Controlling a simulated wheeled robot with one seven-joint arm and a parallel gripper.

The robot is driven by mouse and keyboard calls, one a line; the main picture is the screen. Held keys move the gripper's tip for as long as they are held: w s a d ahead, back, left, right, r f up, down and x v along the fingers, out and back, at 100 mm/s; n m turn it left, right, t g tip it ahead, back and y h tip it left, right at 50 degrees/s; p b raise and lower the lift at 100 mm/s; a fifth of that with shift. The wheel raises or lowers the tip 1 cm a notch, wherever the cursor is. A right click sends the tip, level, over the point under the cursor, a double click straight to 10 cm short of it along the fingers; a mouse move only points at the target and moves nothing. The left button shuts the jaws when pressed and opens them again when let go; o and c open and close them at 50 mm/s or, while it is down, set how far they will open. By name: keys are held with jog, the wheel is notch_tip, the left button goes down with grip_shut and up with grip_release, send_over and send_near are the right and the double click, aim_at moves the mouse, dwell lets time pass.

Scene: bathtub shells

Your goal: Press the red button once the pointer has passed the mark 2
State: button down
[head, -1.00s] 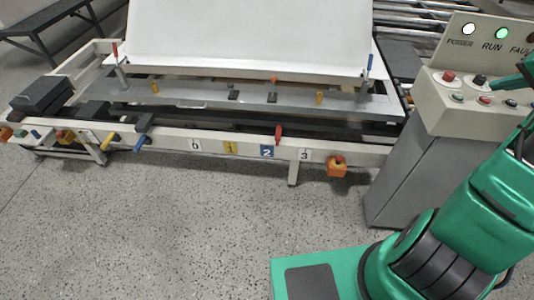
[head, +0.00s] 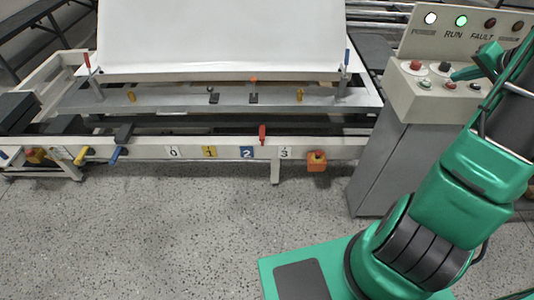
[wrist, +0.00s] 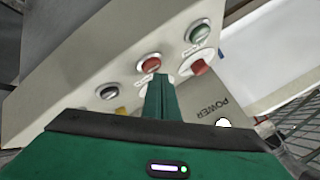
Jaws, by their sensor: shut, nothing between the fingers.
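The red pointer (head: 262,135) stands on the rail between the blue mark 2 (head: 247,152) and the white mark 3 (head: 286,152), right of mark 2. The control box (head: 400,98) carries a flat red button (wrist: 150,62) between a green and a black one, and a taller red knob (wrist: 199,67), which also shows in the head view (head: 415,65). My gripper (wrist: 160,80) is shut and empty. Its fingertips show just below the flat red button in the wrist view; whether they touch it I cannot tell.
The white and green lamps (head: 461,21) on the box are lit; the red lamps look dark. The floor in front is clear.

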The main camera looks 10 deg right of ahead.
jog(key=shift+f, duration=0.4)
jog(key=shift+r, duration=0.15)
notch_tip(320, 180, up, 7)
dwell(0.7)
jog(key=shift+a, duration=0.1)
dwell(0.3)
